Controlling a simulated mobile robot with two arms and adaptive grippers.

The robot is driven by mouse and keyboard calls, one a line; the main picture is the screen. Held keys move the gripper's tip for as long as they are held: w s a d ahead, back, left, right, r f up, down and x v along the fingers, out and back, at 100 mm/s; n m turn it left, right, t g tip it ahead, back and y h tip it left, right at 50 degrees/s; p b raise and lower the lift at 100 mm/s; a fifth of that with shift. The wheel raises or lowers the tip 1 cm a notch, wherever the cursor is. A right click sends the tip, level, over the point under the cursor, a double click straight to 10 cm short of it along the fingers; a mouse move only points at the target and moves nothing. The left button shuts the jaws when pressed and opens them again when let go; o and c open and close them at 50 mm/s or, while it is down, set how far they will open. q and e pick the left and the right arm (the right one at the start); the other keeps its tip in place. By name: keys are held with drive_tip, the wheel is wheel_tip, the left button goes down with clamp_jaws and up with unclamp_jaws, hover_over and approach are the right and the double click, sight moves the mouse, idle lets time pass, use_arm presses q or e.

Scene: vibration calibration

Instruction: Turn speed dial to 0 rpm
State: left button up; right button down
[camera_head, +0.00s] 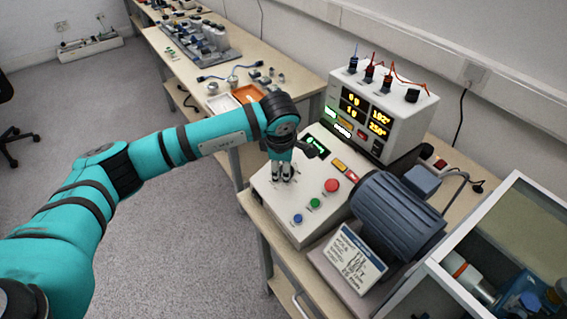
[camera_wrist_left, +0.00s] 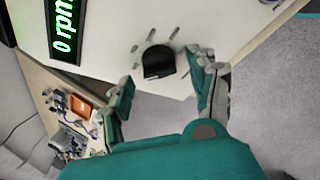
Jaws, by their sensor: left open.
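The black speed dial (camera_wrist_left: 158,62) sits on the white control panel (camera_wrist_left: 105,38), with short grey tick marks around it. The green display (camera_wrist_left: 65,25) beside it reads 0 rpm in the left wrist view. My left gripper (camera_wrist_left: 162,85) is open, its two fingers on either side of the dial and apart from it in that view. In the head view my left gripper (camera_head: 283,176) points down over the panel's left part and hides the dial. The display (camera_head: 315,147) also shows there, partly covered. My right gripper is not in view.
The panel has a red button (camera_head: 331,185), a green button (camera_head: 315,203) and a blue button (camera_head: 298,218). A readout box (camera_head: 408,116) stands behind, a dark motor (camera_head: 398,215) and a sign (camera_head: 353,258) to the right. An orange tray (camera_head: 248,94) lies behind on another bench.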

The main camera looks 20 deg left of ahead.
use_arm(q)
drive_tip(key=shift+x, duration=0.75)
drive_tip(key=c, duration=1.1)
